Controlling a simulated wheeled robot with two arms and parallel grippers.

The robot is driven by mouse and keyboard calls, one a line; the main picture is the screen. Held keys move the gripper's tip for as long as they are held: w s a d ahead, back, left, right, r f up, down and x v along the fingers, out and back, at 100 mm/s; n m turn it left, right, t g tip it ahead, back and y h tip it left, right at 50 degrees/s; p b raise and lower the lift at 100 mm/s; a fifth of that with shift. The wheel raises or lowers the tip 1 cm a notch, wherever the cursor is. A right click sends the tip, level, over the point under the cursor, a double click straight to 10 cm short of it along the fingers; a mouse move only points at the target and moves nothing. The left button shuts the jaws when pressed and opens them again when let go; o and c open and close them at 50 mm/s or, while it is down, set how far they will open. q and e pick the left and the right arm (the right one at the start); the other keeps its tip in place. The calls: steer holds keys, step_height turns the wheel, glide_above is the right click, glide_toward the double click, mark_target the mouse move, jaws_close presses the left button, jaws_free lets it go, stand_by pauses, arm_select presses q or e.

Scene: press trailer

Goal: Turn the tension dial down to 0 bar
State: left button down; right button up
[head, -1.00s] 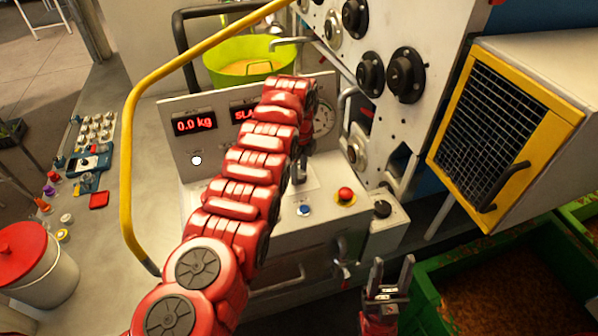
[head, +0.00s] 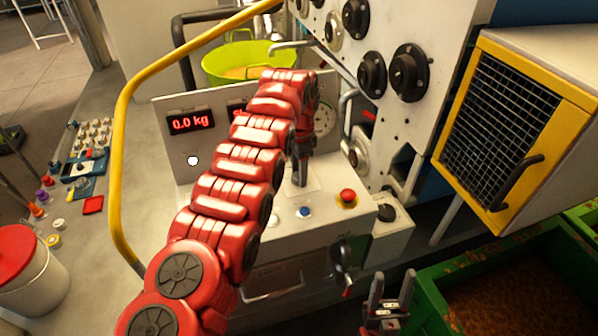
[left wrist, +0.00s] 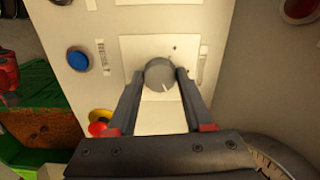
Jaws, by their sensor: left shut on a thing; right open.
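The tension dial (left wrist: 159,74) is a round grey knob on a pale square plate in the left wrist view. A light pointer line shows at its lower edge, and a small dark dot is on the plate above it. My left gripper (left wrist: 161,78) is shut on the dial, one finger on each side. In the head view my left gripper (head: 301,172) points down at the console top and hides the dial. A pressure gauge (head: 324,118) behind my arm is partly covered, so its needle is unclear. My right gripper (head: 390,287) is open and empty, low in front of the console.
The console has a blue button (head: 305,212) and a red emergency button (head: 347,196) near the dial. A display (head: 191,122) reads 0.0 kg; a second is mostly hidden. A yellow rail (head: 120,170) curves on the left. A green crate (head: 432,297) stands lower right.

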arm_select(q)
steer(key=n, duration=1.2)
steer(key=shift+n, duration=0.3)
stand_by(0.4)
steer(key=shift+c, duration=1.5)
jaws_free()
steer(key=shift+r, duration=0.15)
